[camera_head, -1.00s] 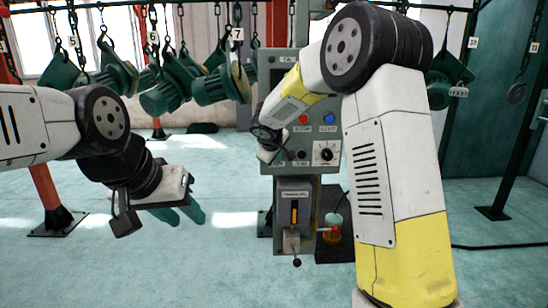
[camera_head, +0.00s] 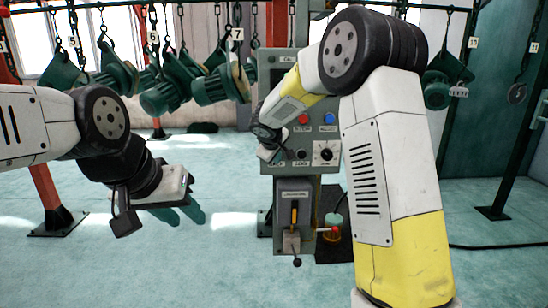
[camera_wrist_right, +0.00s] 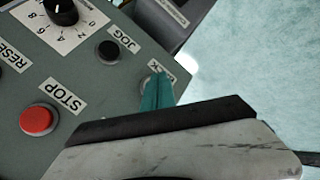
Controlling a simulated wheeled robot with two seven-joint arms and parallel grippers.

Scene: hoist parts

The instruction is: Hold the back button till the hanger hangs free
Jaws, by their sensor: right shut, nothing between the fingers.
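The grey control panel (camera_head: 325,112) stands on a post in the middle of the head view. My right gripper (camera_wrist_right: 157,92) has its teal fingers together with nothing between them. In the right wrist view the fingertips are over the back button (camera_wrist_right: 146,82), which they mostly cover; its label is partly hidden. Whether the button is pressed in cannot be told. Several green motor hangers hang on chains at the upper left, one beside tag 7 (camera_head: 237,34). Which hanger the task means cannot be told. My left gripper (camera_head: 195,212) is over the floor, away from the panel.
The black jog button (camera_wrist_right: 108,50) and red stop button (camera_wrist_right: 37,118) are close to my right fingers. A lever box (camera_head: 293,205) is below the panel. Another green motor (camera_head: 438,92) hangs at the right. The floor at the left front is clear.

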